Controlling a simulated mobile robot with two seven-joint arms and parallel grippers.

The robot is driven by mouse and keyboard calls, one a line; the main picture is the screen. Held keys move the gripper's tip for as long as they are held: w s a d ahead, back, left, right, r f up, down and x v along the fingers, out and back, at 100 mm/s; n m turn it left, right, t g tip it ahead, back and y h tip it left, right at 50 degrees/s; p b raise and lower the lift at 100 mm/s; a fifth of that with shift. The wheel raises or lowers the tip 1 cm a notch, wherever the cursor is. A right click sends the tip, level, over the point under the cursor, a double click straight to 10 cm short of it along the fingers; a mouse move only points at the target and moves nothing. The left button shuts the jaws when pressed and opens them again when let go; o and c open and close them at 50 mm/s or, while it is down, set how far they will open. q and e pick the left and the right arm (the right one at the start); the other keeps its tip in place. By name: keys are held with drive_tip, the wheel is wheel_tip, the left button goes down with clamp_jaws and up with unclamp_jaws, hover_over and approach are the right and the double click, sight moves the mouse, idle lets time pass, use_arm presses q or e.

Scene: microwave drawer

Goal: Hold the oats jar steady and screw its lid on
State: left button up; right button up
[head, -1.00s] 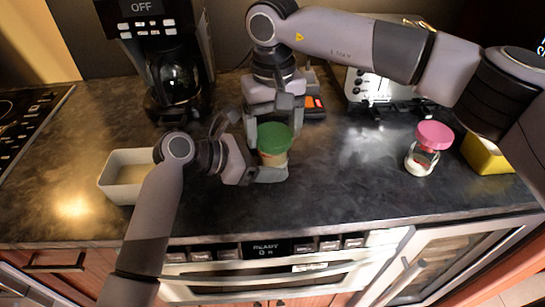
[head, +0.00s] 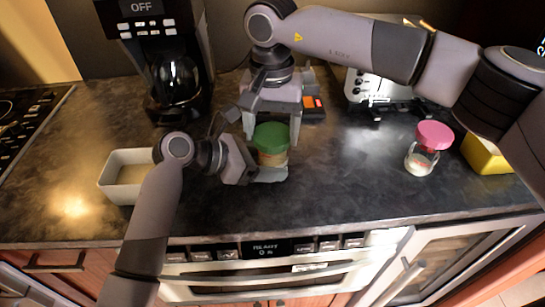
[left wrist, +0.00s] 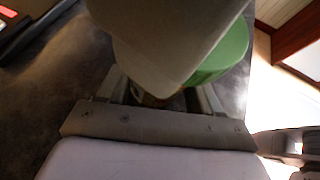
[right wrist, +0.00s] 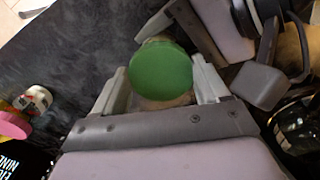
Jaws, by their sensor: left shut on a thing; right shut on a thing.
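The oats jar (head: 273,158) stands upright on the dark counter in the head view, with tan contents below its green lid (head: 270,136). The lid sits on the jar's top and looks roughly level; I cannot tell how tight it is. My left gripper (head: 268,168) is shut on the jar's body from the left, low down. My right gripper (head: 272,125) reaches from behind and above and is shut on the lid, one finger on each side. The lid also shows between the fingers in the right wrist view (right wrist: 160,70). The left wrist view shows its edge (left wrist: 225,55); the jar is mostly hidden there.
A coffee maker (head: 165,60) stands at the back left, with a pale open container (head: 113,185) nearer. A toaster (head: 375,88) is behind right. A jar with a pink lid (head: 434,135) and a yellow box (head: 485,153) stand at right. The front counter is clear.

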drive_tip(key=m, duration=0.6)
drive_tip(key=shift+a, duration=0.1)
drive_tip(key=m, duration=0.6)
drive_tip(key=shift+d+m, duration=0.2)
drive_tip(key=shift+m, duration=0.1)
drive_tip(key=o, duration=1)
